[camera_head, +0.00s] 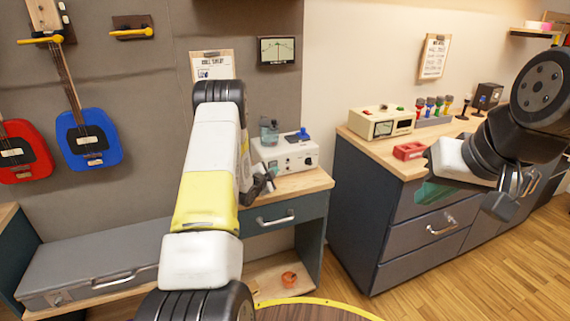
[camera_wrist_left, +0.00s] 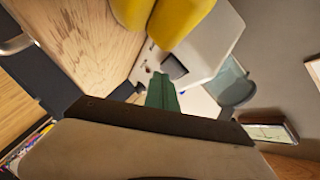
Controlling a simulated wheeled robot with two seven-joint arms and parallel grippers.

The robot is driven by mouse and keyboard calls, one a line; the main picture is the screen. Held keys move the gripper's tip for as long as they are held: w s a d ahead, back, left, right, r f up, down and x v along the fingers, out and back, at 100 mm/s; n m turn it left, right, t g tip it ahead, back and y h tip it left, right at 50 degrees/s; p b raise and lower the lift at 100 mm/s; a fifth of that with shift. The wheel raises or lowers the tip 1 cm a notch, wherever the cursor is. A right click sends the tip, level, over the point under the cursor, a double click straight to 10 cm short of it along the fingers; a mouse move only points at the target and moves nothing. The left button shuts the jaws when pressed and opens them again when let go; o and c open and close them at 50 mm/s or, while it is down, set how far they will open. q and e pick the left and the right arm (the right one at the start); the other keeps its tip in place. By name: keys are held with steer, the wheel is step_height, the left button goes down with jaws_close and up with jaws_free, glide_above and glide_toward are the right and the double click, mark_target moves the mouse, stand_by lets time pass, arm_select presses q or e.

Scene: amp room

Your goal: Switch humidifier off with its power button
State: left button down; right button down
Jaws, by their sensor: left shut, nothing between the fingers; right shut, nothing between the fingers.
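A white box-shaped device (camera_head: 298,154) with small front knobs and a blue knob on top stands on the small wooden-topped cabinet. A clear bluish tank (camera_head: 269,131) stands at its left; this looks like the humidifier. In the left wrist view the white casing (camera_wrist_left: 207,45) shows a dark square panel, with the tank (camera_wrist_left: 232,82) beside it. I cannot make out which control is the power button. My left gripper (camera_head: 266,184) is shut and empty, just in front of the device's lower left; I cannot tell if it touches. My right gripper (camera_head: 513,193) is shut and empty at the right.
The small cabinet's top (camera_head: 305,182) has bare wood at its front edge. A larger cabinet at the right bears a cream meter box (camera_head: 381,123), a red block (camera_head: 408,151) and several small items. A grey case (camera_head: 95,265) lies at lower left.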

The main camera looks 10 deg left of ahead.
arm_select(q)
steer(key=shift+s, duration=0.1)
steer(key=shift+s+d, duration=0.55)
steer(key=shift+s, duration=0.25)
steer(key=shift+s+d, duration=0.6)
steer(key=shift+s, duration=0.2)
steer(key=shift+s+d, duration=0.55)
steer(key=shift+s, duration=0.25)
